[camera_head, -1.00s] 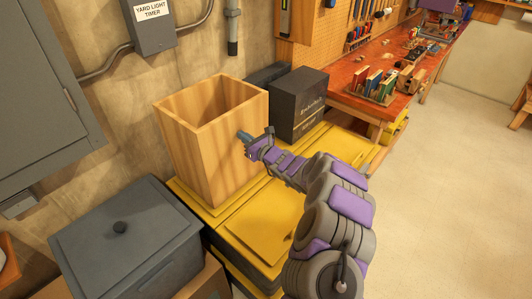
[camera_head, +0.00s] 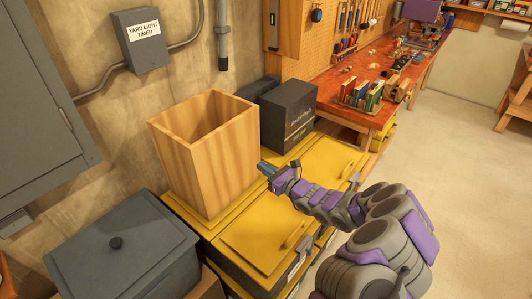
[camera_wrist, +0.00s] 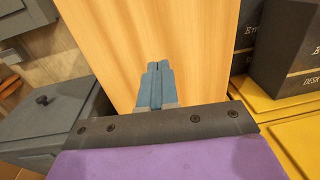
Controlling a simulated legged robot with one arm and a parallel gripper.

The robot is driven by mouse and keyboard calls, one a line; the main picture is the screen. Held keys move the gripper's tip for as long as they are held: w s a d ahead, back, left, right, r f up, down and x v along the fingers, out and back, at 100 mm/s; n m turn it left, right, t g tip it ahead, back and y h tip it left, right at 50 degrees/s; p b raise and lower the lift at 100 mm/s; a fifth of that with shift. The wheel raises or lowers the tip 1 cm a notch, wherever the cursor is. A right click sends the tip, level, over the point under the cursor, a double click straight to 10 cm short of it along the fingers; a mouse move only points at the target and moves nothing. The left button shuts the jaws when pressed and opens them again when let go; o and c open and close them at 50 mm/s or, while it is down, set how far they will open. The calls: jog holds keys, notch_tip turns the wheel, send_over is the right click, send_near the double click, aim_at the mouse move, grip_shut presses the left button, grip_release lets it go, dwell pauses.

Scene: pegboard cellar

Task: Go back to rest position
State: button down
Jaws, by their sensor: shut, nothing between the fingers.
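My gripper (camera_head: 265,168) is at the end of my purple and grey arm, just right of the open wooden box (camera_head: 210,165) in the head view. In the wrist view my gripper (camera_wrist: 156,84) shows its blue fingers closed together with nothing between them. The wooden box's side (camera_wrist: 120,40) fills the picture behind the fingers. The gripper appears apart from the box. The box stands upright on a yellow cabinet top (camera_head: 265,235). Its inside bottom is hidden.
A dark lidded box (camera_head: 125,255) stands at lower left. Black boxes (camera_head: 288,115) stand behind the gripper on the yellow top. A red workbench (camera_head: 350,75) with tools runs along the wall. A grey wall cabinet (camera_head: 40,110) hangs at left. The floor (camera_head: 455,170) at right is open.

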jog(key=s+a+r+n+g+y, duration=0.2)
jog(key=s+a+r+n+g, duration=0.3)
jog(key=r, duration=0.3)
jog(key=s+a+r+n+g+y, duration=0.3)
jog(key=s+a+r+n, duration=0.3)
jog(key=s+r, duration=0.15)
jog(key=s+a+r+n+g+h, duration=0.1)
jog(key=s+r+n+g+h, duration=0.25)
jog(key=s+n+g, duration=0.85)
jog(key=s+d+f+n+t+h, duration=0.1)
jog(key=s+d+f+t+h, duration=0.15)
jog(key=s, duration=0.55)
jog(key=s+d+f+n+t+h, duration=0.1)
jog(key=s+d+t+h, duration=0.2)
jog(key=s, duration=0.5)
jog(key=s+d+f+h, duration=0.1)
jog(key=s+d+h, duration=0.2)
jog(key=d, duration=0.4)
jog(key=s+d+f+n+h, duration=0.1)
jog(key=s+d+h, duration=0.2)
jog(key=d, duration=0.4)
jog(key=s+d+f+h, duration=0.2)
jog(key=s+d+h, duration=0.1)
jog(key=d, duration=0.5)
jog(key=shift+s+t, duration=0.35)
jog(key=shift+s, duration=0.2)
